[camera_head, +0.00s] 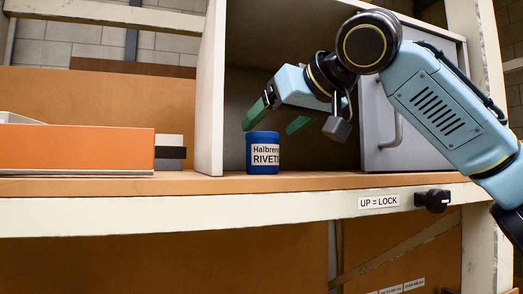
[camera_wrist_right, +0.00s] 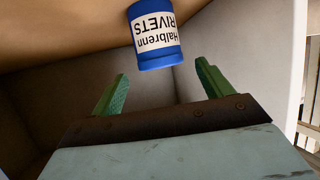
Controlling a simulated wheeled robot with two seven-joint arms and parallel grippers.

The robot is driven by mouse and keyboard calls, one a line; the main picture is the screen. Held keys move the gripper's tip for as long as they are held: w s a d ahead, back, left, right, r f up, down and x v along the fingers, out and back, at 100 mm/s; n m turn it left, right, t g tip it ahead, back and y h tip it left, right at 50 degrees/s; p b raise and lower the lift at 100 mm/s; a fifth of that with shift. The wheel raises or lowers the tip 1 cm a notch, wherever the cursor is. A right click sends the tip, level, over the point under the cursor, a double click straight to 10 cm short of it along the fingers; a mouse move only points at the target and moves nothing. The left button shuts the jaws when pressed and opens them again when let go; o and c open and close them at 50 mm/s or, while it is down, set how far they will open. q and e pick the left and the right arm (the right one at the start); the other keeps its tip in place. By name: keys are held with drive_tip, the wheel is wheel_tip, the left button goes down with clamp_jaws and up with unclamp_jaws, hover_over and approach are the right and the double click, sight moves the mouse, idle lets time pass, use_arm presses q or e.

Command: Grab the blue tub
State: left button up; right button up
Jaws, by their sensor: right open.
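The blue tub (camera_head: 262,138) stands upright on the orange shelf, at the mouth of an open compartment. Its white label reads "Halbrenn RIVETS". In the right wrist view the tub (camera_wrist_right: 154,35) shows upside down, beyond the fingertips and apart from them. My right gripper (camera_head: 277,118) has green fingers and reaches down from the right, above and beside the tub. In the right wrist view the gripper (camera_wrist_right: 160,85) is open with nothing between its fingers. My left gripper is not in view.
A pale divider (camera_head: 210,110) stands just left of the tub. A grey door (camera_head: 385,135) with a handle is on the right. An orange box (camera_head: 75,148) lies at the left. A black knob (camera_head: 433,201) sits on the shelf's front edge beside an "UP = LOCK" label (camera_head: 379,202).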

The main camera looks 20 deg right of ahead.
sight(257, 138)
drive_tip(key=shift+w+a+f, duration=0.1)
drive_tip(key=shift+w+f, duration=0.05)
drive_tip(key=shift+w, duration=0.25)
drive_tip(key=shift+w+a+f, duration=0.15)
drive_tip(key=shift+w+a, duration=0.05)
drive_tip(key=shift+w, duration=0.2)
drive_tip(key=p+x, duration=0.1)
drive_tip(key=x, duration=0.3)
drive_tip(key=shift+w+a+f+p, duration=0.1)
drive_tip(key=shift+w+p, duration=0.1)
drive_tip(key=shift+p, duration=0.1)
drive_tip(key=shift+c, duration=0.3)
drive_tip(key=c, duration=1.2)
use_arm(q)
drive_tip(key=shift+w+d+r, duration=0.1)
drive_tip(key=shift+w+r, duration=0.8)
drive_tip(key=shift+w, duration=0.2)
use_arm(e)
drive_tip(key=shift+c, duration=0.4)
